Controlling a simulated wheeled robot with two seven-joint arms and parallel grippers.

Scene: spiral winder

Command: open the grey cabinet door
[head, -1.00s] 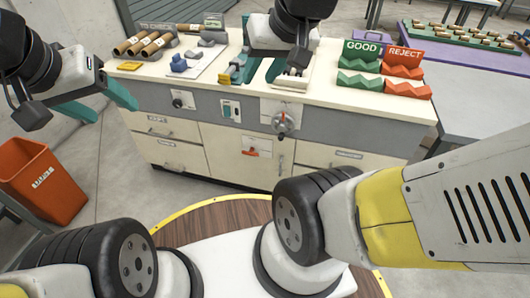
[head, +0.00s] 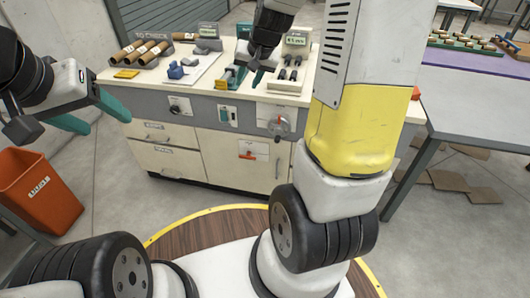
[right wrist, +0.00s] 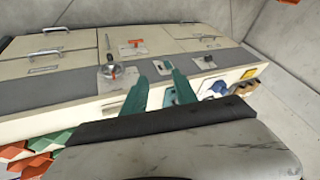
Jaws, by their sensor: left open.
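The bench front has a pale cream door (head: 226,161) with a red latch (head: 247,155) on a white plate; it looks shut. I see no clearly grey door, only a grey band (head: 205,108) above it. The latch also shows in the right wrist view (right wrist: 133,43), where the bench front appears inverted. My right gripper (head: 260,72) hangs over the bench top, away from the door. Its two teal fingers stand apart and empty in the right wrist view (right wrist: 158,82). My left gripper (head: 106,124) is open and empty, left of the bench.
A dial knob (head: 279,126) and a switch box (head: 226,114) sit on the grey band. Drawers (head: 170,160) lie left of the door. Cardboard tubes (head: 140,49) and a rack of dark pieces (head: 289,75) stand on top. An orange bin (head: 40,197) is at left.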

